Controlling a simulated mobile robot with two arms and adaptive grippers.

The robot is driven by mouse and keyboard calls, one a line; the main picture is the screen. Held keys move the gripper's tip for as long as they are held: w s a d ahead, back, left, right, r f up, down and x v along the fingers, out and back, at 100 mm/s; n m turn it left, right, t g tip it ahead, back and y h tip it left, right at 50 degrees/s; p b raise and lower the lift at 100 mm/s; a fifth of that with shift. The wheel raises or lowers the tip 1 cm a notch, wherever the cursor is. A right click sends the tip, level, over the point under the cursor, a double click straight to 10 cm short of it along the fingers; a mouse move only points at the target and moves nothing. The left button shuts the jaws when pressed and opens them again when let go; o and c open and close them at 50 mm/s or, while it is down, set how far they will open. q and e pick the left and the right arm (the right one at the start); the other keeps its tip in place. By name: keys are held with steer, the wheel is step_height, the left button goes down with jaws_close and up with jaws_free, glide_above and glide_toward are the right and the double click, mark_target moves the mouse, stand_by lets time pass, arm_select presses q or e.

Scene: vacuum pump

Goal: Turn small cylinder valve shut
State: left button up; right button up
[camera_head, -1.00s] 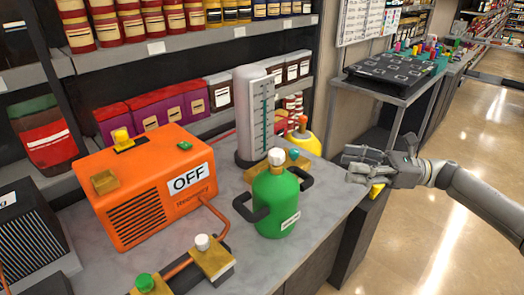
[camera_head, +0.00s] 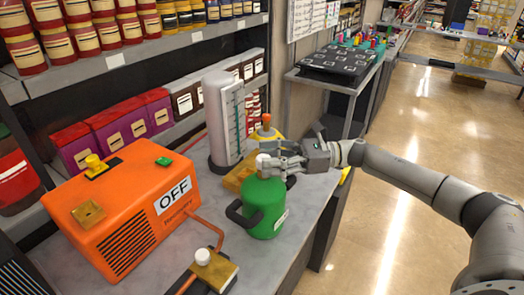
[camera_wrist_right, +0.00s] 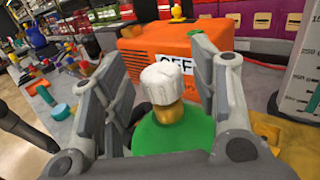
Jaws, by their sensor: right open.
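The small green cylinder (camera_head: 264,210) stands upright on the grey counter, with black side handles and a white valve knob (camera_head: 262,163) on top. My right gripper (camera_head: 268,160) is at the height of the knob and reaches in from the right. In the right wrist view, its two open fingers (camera_wrist_right: 160,62) stand on either side of the white knob (camera_wrist_right: 165,83), with visible gaps. The green cylinder top (camera_wrist_right: 172,132) shows below the knob. The gripper hides part of the cylinder's far side in the head view. My left gripper is not in view.
An orange pump (camera_head: 128,212) marked OFF stands left of the cylinder. A white-knobbed valve block (camera_head: 208,268) sits in front. Open floor lies to the right.

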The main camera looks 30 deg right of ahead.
steer(key=shift+x, duration=0.95)
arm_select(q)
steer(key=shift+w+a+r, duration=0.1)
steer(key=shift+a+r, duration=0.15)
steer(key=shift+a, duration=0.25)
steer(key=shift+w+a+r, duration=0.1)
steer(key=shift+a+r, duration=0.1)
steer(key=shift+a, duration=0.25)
arm_select(e)
steer(key=c, duration=1)
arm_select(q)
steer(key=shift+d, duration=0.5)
arm_select(e)
steer(key=shift+f, duration=0.1)
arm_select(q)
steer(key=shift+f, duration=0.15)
